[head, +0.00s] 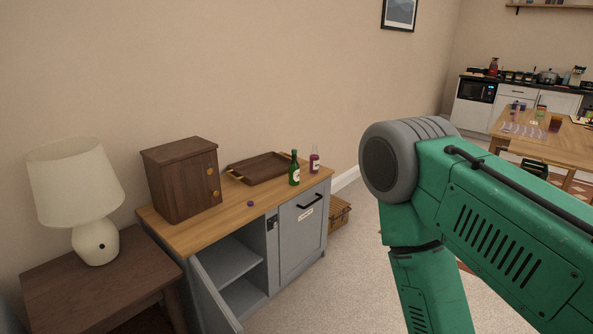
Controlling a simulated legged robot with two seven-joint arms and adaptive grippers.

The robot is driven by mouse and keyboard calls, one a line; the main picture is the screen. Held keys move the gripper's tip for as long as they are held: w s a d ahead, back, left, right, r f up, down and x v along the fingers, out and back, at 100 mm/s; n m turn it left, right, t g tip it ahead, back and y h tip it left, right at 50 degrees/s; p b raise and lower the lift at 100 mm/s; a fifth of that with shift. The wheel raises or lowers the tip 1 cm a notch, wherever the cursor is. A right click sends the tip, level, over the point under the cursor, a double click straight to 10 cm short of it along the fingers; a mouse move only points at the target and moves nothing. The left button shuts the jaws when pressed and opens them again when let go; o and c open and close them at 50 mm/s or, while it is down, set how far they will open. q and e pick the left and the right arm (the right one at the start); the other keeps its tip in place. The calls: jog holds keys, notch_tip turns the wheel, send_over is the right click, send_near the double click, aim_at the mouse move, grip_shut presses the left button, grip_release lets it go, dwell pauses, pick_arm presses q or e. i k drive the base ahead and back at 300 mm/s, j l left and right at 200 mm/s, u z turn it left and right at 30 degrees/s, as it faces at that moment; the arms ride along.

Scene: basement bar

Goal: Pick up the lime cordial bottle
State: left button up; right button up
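A green bottle (294,168) with a pale label stands upright on the wooden top of the grey cabinet; it looks like the lime cordial bottle, but its label is too small to read. A dark red bottle (314,160) stands just to its right and behind it. My green arm comes in from the right and bends downward; its gripper is outside the picture. My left gripper is not in view either. Nothing touches the green bottle.
The grey cabinet (302,241) has its left door open, showing empty shelves. A small wooden cupboard (176,185), a brown tray (261,167) and a purple cap (250,204) are on its top. A lamp (77,190) stands at left. A wicker basket (339,214) sits beyond the cabinet.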

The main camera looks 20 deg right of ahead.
aim_at(294, 167)
jog(key=i+l, duration=0.2)
jog(key=l, duration=0.15)
jog(key=i+l, duration=0.15)
jog(key=l, duration=0.25)
jog(key=i+l, duration=0.2)
jog(key=l, duration=0.15)
jog(key=i+l, duration=0.15)
jog(key=l, duration=0.25)
jog(key=i+l, duration=0.2)
jog(key=l, duration=0.15)
jog(key=i+l, duration=0.15)
jog(key=l, duration=0.25)
